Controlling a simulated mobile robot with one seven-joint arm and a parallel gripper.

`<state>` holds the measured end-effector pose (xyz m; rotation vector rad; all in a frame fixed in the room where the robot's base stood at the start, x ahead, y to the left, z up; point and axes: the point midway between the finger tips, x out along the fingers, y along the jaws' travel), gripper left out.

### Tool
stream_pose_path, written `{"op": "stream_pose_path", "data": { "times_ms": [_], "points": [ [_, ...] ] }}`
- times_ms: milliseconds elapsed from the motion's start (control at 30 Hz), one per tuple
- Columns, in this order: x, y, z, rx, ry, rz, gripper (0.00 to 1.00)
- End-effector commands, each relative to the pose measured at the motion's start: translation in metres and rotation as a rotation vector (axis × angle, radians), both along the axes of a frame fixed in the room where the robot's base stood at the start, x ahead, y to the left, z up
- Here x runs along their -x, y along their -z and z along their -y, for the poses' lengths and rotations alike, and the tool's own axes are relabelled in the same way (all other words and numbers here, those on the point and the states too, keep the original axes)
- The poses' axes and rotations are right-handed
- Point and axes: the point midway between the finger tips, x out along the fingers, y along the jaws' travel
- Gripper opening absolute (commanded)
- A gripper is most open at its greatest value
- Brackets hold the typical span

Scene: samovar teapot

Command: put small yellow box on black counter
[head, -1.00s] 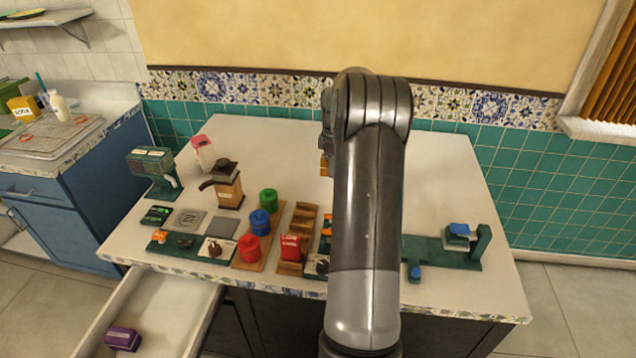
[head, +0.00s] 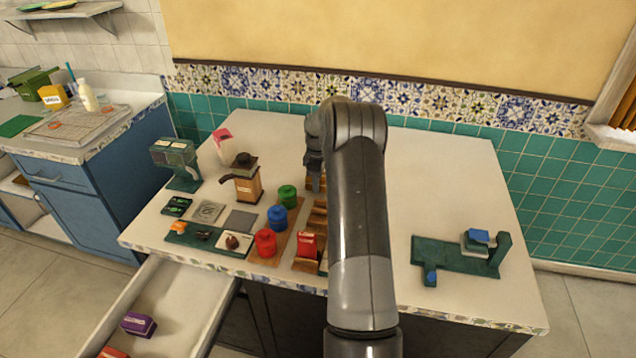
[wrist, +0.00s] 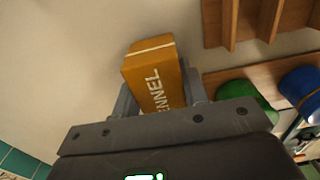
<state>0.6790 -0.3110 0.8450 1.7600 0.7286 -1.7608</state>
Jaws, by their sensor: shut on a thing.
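A small orange-yellow box (wrist: 152,75) with white lettering ending in "NNEL" is between my fingers in the wrist view. My gripper (wrist: 160,95) is shut on it. The box is over a pale surface, beside a wooden rack; its gap to the surface is unclear. In the head view my gripper (head: 315,185) hangs over the middle of the white-topped counter (head: 425,175), and the box cannot be made out there. That counter has a dark front (head: 285,318). I see no plainly black top.
Green, blue and red round containers (head: 277,220) stand left of my arm, with a wooden grinder (head: 246,178) behind. A green stand (head: 460,255) is at right. A drawer (head: 180,300) is open. The counter's back right is clear.

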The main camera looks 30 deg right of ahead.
Motion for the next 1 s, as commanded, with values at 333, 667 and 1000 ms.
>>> {"op": "stream_pose_path", "data": {
  "times_ms": [333, 667, 1000],
  "points": [
    [0.0001, 0.0091, 0.0002, 0.001, 0.000, 0.001, 0.17],
    [0.0001, 0.0112, 0.0001, 0.001, 0.000, 0.001, 0.59],
    [0.0000, 0.0066, 0.0003, 0.001, 0.000, 0.001, 0.61]
  ]
}}
